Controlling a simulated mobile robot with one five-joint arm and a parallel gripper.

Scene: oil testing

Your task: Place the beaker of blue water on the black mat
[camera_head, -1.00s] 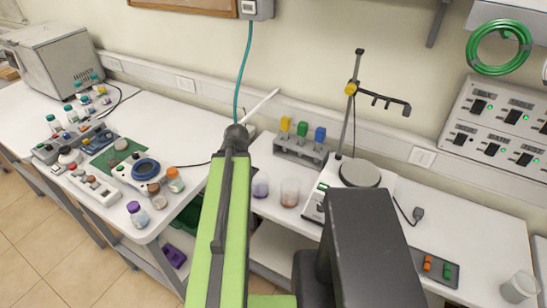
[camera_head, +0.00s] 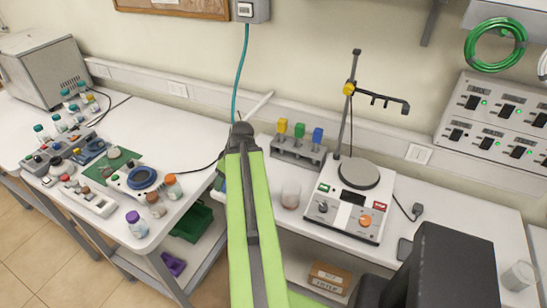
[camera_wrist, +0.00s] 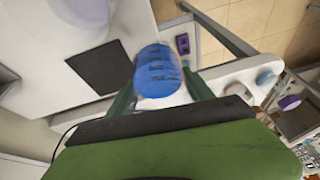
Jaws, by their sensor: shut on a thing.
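In the wrist view, a beaker of blue water (camera_wrist: 157,72) with dark marks on its side sits between the green fingers of my gripper (camera_wrist: 160,88). My gripper is shut on it. The black mat (camera_wrist: 92,67) lies flat on the white table, just left of the beaker and apart from it in the picture. The beaker's height above the table is hard to judge. In the head view, my green arm hides the gripper, and I cannot make out the mat.
A glass beaker with reddish contents (camera_head: 290,195) stands right of my arm, beside the hotplate stirrer (camera_head: 345,205) and its stand. A rack with coloured blocks (camera_head: 298,150) is behind. The left table holds bottles and instruments.

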